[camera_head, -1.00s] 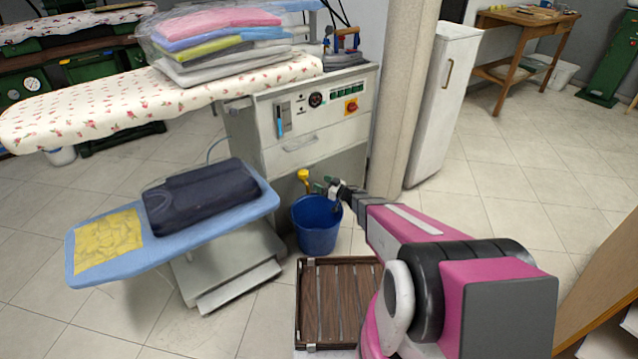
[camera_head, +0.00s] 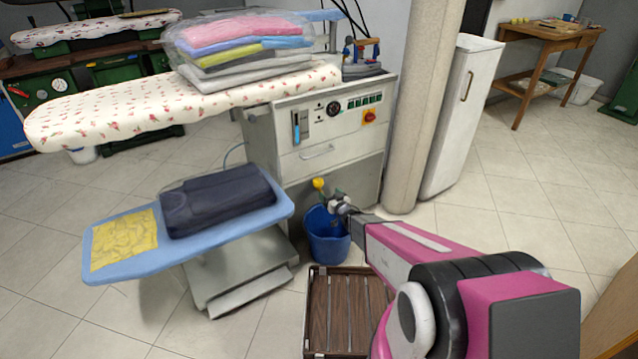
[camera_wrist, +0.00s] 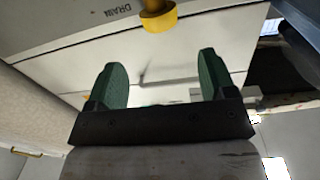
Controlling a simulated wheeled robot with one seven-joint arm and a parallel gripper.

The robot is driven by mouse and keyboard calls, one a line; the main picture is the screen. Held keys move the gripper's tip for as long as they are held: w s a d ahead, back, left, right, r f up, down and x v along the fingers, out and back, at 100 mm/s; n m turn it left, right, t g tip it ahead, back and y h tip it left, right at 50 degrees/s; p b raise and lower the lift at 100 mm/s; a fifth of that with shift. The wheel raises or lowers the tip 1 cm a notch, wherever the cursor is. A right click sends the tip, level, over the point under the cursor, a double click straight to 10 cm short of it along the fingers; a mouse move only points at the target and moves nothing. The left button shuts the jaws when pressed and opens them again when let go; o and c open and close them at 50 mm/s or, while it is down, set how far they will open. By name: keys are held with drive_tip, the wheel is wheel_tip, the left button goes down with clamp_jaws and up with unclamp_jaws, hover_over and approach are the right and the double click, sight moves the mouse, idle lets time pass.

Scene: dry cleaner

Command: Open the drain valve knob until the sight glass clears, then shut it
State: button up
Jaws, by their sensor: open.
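The yellow drain valve knob (camera_head: 318,183) sticks out low on the front of the pressing machine, above a blue bucket (camera_head: 328,238). The wrist view shows the knob (camera_wrist: 158,18) at the top edge, beside the printed word DRAIN. My gripper (camera_head: 337,202) is over the bucket, just right of and below the knob. In the wrist view my gripper's (camera_wrist: 161,80) green fingers are apart and empty; the knob lies beyond the tips, not between them. A narrow upright gauge with blue in it (camera_head: 296,127), likely the sight glass, is on the panel.
A slatted brown crate (camera_head: 345,312) lies on the floor under my arm. A blue padded board (camera_head: 120,262) with dark folded cloth juts out at left. A round column (camera_head: 423,110) and white cabinet (camera_head: 463,115) stand right of the machine. Floor at right is clear.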

sight(321, 184)
drive_tip(key=x, duration=1)
drive_tip(key=shift+w+a, duration=0.2)
drive_tip(key=shift+w, duration=0.1)
drive_tip(key=c, duration=0.9)
